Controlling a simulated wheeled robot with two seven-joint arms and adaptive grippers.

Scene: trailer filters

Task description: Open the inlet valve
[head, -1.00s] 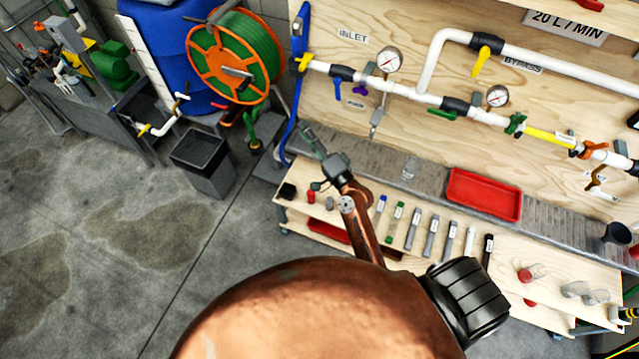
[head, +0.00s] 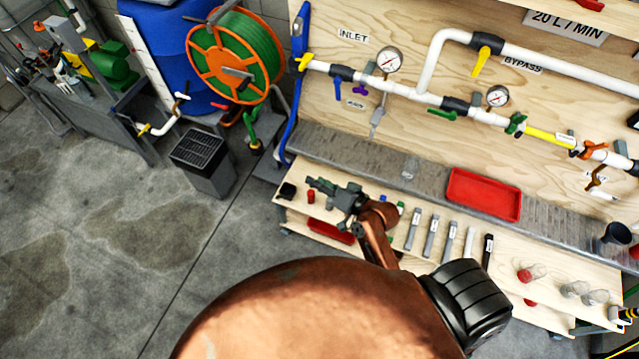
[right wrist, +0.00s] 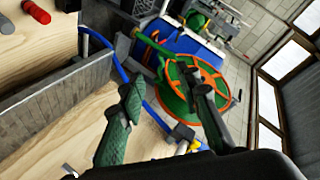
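A valve with a yellow handle (head: 304,62) sits at the left end of the white pipe, left of the INLET label (head: 353,36), where the blue hose meets the pipe. In the right wrist view a yellow part (right wrist: 190,147) shows beyond the fingers, partly hidden by the gripper body. My right gripper (head: 322,186) is over the left end of the lower wooden shelf, well below the valve and apart from it. In the right wrist view its two green fingertips (right wrist: 165,95) are spread with nothing between them. My left gripper is not in view.
A grey ledge (head: 330,143) runs along the board between my right gripper and the pipe. A red tray (head: 484,194) sits on it. A purple handle (head: 360,90) and gauge (head: 389,60) are close right of the valve. The orange hose reel (head: 235,58) stands left.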

